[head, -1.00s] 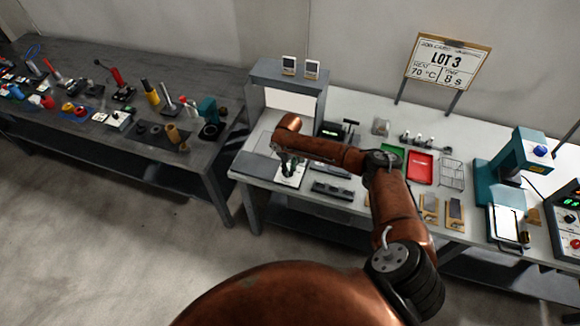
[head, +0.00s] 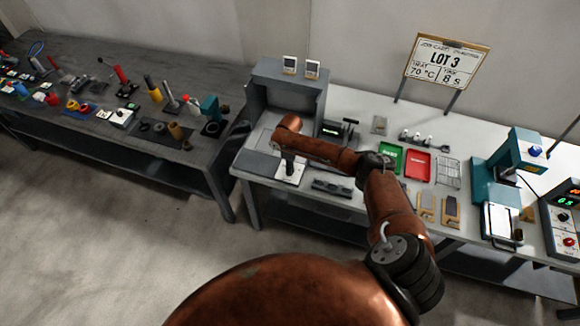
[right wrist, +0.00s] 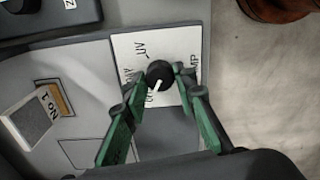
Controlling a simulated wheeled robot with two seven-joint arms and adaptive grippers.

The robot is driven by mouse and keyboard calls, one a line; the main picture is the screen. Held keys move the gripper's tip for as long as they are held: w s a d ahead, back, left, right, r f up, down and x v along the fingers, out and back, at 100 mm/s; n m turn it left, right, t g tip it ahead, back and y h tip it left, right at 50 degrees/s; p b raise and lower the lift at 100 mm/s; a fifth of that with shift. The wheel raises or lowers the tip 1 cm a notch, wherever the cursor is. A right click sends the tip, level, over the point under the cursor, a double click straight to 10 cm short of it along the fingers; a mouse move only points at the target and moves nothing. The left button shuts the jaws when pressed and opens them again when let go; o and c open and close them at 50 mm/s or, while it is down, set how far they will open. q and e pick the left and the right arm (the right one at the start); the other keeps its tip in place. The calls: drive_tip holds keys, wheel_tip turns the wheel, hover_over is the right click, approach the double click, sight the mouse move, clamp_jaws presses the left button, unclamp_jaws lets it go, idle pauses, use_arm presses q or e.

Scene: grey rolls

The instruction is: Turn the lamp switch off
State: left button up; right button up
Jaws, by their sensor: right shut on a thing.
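The lamp switch is a round black knob (right wrist: 158,72) with a white pointer line, on a white plate (right wrist: 133,45) lettered "UV" and, partly hidden, "MP". The pointer line slants toward the bottom of the right wrist view. My right gripper (right wrist: 161,78) is shut on the knob, its green-sided fingers on either side of it. In the head view my right gripper (head: 288,166) is over the white plate (head: 292,177) at the left end of the white table. The grey booth (head: 263,98) behind it is unlit inside. My left gripper is not in view.
Right of the plate are a dark block (head: 332,188), green (head: 390,158) and red (head: 417,165) trays, a wire rack (head: 448,172) and a teal press (head: 523,150).

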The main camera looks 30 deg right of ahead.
idle(0.4)
drive_tip(key=o, duration=1.2)
drive_tip(key=shift+c, duration=0.2)
wheel_tip(320, 180, up, 12)
